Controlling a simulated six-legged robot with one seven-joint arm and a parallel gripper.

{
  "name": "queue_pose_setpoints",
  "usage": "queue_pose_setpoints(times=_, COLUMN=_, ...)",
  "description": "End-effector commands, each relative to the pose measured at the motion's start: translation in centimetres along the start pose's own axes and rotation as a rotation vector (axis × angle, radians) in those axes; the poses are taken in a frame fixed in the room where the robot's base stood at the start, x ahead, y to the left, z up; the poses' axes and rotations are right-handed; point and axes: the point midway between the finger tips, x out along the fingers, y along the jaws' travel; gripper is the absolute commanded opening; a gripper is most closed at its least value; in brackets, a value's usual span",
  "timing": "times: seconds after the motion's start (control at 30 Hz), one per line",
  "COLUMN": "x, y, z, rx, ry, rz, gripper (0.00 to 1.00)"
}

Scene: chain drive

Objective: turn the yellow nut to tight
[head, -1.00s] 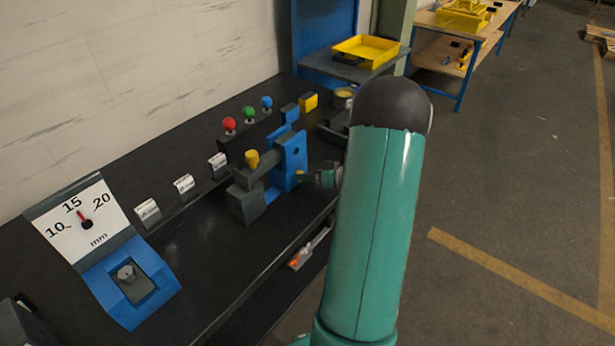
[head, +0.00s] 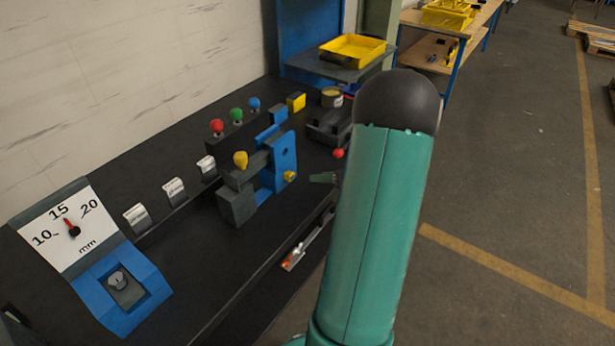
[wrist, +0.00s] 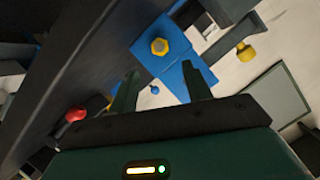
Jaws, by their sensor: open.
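The yellow nut (head: 290,176) sits low on the near side of the blue upright block (head: 284,155) of the bench mechanism. In the wrist view the yellow nut (wrist: 159,46) shows as a hexagon with a dark centre on the blue block (wrist: 150,70). My gripper (wrist: 160,78) is open and empty, its two dark green fingers apart. The nut lies beyond the fingertips, roughly in line with the gap, and is not touched. In the head view my gripper (head: 325,178) is mostly hidden behind my arm, with a fingertip showing to the right of the nut.
A yellow knob (head: 240,160) stands on the dark part beside the block. Red (head: 217,127), green (head: 236,115) and blue (head: 254,103) knobs stand behind. A red ball (head: 338,153) is near my gripper.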

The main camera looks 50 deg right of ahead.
Motion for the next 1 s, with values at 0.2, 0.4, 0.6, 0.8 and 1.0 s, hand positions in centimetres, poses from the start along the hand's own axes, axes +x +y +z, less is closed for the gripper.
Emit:
queue_pose_setpoints(times=0.2, x=-3.8, y=0.0, z=-0.1, rx=0.000, ry=0.001, rz=0.001, gripper=0.49)
queue_pose_setpoints(times=0.4, x=-4.8, y=0.0, z=0.0, rx=0.001, ry=0.000, rz=-0.001, gripper=0.49)
queue_pose_setpoints(times=0.6, x=-4.8, y=0.0, z=0.0, rx=0.000, ry=0.000, rz=-0.001, gripper=0.49)
queue_pose_setpoints(times=0.8, x=-4.8, y=0.0, z=0.0, rx=0.000, ry=0.000, rz=-0.001, gripper=0.49)
queue_pose_setpoints(times=1.0, x=-4.6, y=-0.1, z=-0.3, rx=-0.008, ry=0.002, rz=0.005, gripper=0.49)
